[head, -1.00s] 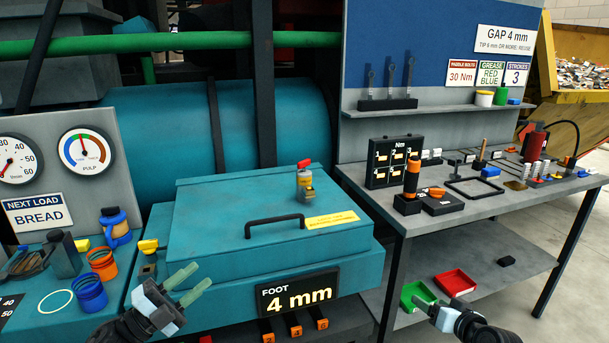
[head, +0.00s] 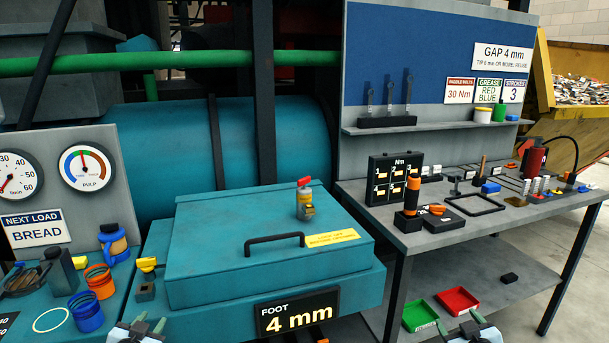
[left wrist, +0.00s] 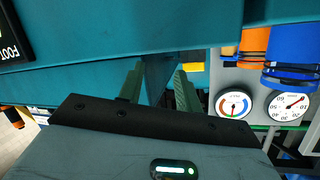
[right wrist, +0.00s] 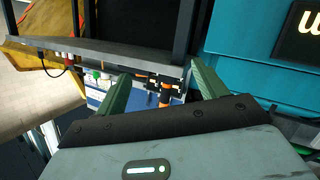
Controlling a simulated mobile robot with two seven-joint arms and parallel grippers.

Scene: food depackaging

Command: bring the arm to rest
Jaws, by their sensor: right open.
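My left gripper (head: 150,322) is at the bottom edge of the head view, in front of the teal machine (head: 190,280). Its two green fingers also show in the left wrist view (left wrist: 157,85), apart with nothing between them. My right gripper (head: 460,322) is at the bottom edge, in front of the bench's lower shelf, near the red tray (head: 458,301). In the right wrist view its fingers (right wrist: 162,80) are wide apart and empty. Most of both arms is out of the head view.
The teal lid has a black handle (head: 274,241) and a red-topped valve (head: 305,200). The grey bench (head: 440,240) at right holds tools. A green tray (head: 419,315) lies on its lower shelf.

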